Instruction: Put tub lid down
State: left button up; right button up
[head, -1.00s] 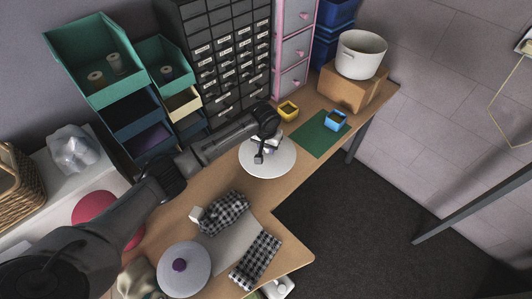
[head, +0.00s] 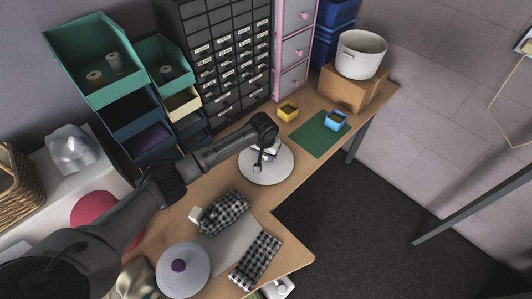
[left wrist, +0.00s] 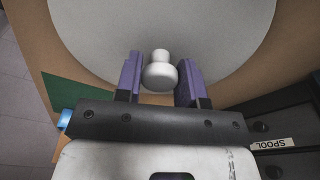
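The white round tub lid (head: 280,174) is flat, over the middle of the wooden table. It also fills the top of the left wrist view (left wrist: 90,35), with its white knob (left wrist: 160,76) upward. In the head view my left gripper (head: 263,161) is above the lid. I cannot tell whether the lid touches the table. The white tub (head: 360,55) stands open on a cardboard box at the back right. My right gripper is out of view.
A green mat (head: 318,138) with a blue pot (head: 336,120) lies right of the lid, a yellow pot (head: 287,111) behind it. The drawer cabinet (head: 224,75) stands at the back. Checkered cloth (head: 224,212) and a grey lid with purple knob (head: 196,272) are in front.

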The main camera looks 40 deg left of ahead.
pick_arm(q)
jog(key=o, duration=0.4)
jog(key=shift+r, duration=0.1)
jog(key=r, duration=0.4)
jog(key=s+r+p, duration=0.1)
jog(key=r, duration=0.7)
jog(key=shift+s+d, duration=0.15)
jog(key=shift+d, duration=0.05)
